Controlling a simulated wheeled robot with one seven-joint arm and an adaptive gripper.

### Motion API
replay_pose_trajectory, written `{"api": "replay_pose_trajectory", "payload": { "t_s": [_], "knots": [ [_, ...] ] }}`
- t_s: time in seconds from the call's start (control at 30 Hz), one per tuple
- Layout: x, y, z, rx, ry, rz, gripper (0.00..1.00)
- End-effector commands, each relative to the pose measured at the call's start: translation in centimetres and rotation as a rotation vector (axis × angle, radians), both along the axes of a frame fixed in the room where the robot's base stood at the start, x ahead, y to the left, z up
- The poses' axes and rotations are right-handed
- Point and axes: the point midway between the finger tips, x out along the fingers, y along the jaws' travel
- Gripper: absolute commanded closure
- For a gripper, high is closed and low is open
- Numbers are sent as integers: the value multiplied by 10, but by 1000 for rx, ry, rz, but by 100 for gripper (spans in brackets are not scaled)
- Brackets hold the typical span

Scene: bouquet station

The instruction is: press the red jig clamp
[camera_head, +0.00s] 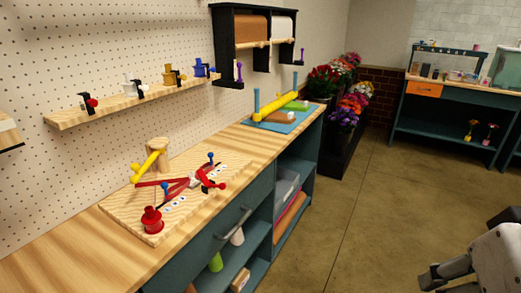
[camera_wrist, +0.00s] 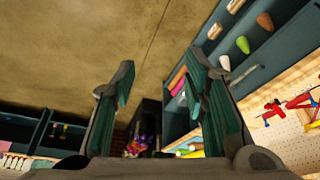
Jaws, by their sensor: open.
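A red clamp assembly (camera_head: 205,181) with blue-tipped levers sits on a pale wooden board (camera_head: 125,205) on the workbench in the head view. A red spool-shaped piece (camera_head: 152,220) stands at the board's near corner. A yellow bar (camera_head: 146,166) leans by a wooden post at its back. In the wrist view, red parts (camera_wrist: 271,109) of the board's fittings show at the right edge, partly cut off. My gripper (camera_wrist: 162,70) is open and empty, well away from the board. It faces the floor and bench front. Which red part is the jig clamp is hard to tell.
The wooden bench (camera_head: 60,255) runs along a pegboard wall, with a shelf (camera_head: 135,103) of small coloured clamps above. A blue mat (camera_head: 285,119) with a yellow bar lies farther back. Flowers (camera_head: 345,105) stand beyond. Floor (camera_head: 350,220) right of the bench is clear.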

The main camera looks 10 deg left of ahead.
Motion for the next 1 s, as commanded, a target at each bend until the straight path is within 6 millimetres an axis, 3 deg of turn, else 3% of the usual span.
{"api": "replay_pose_trajectory", "payload": {
  "t_s": [0.13,0.33,0.57,1.0],
  "knots": [
    [0,0,0,0,0,0,59],
    [4,4,-3,16,23,-3,100],
    [24,34,-22,127,162,-23,100],
    [78,115,-67,445,503,-103,100]
  ]
}}
